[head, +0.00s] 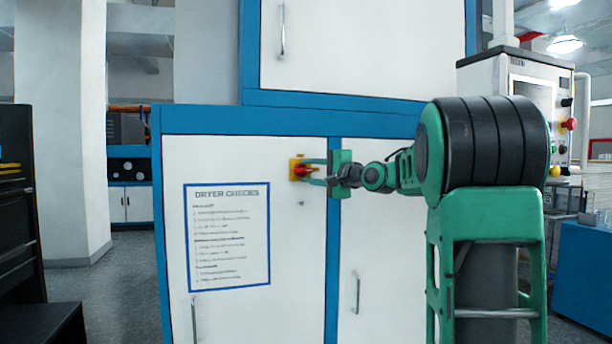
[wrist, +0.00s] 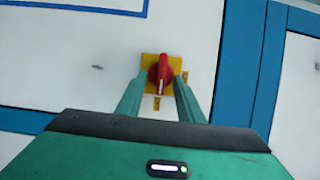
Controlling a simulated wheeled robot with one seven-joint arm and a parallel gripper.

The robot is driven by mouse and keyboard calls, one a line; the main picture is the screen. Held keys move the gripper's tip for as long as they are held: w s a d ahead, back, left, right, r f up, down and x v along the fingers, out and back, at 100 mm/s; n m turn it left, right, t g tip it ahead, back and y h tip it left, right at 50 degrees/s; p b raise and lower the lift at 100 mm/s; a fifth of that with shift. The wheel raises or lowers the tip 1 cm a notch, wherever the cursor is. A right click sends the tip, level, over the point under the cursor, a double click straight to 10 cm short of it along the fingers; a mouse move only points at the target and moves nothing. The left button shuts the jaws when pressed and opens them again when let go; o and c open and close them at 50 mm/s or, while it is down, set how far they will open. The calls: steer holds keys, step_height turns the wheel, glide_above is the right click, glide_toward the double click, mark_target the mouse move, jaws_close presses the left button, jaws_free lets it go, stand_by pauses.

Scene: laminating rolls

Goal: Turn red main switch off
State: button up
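The red main switch (head: 300,170) is a red knob on a yellow plate, set in the upper right of the white cabinet door. In the wrist view the red knob (wrist: 160,73) points roughly up and down in the picture, with a white mark at its lower end. My gripper (head: 308,170) reaches the switch from the right. In the wrist view its two green fingers (wrist: 160,92) are apart, one on each side of the knob's lower part. I cannot tell whether they touch it. Small labels on the yellow plate (wrist: 149,88) are too small to read.
A "Dryer checks" sheet (head: 228,236) with a blue border is on the same door (head: 300,270), left of the switch. A blue frame post (head: 333,260) stands right of it. A control cabinet (head: 510,75) with a red button (head: 570,124) is at the right.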

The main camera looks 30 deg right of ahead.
steer(key=shift+s+d+f, duration=0.1)
steer(key=shift+s+d, duration=0.05)
steer(key=shift+d, duration=0.05)
stand_by(0.6)
steer(key=shift+s, duration=0.1)
steer(key=shift+s, duration=0.3)
steer(key=s+d, duration=0.1)
steer(key=s, duration=0.8)
steer(key=shift+s, duration=0.4)
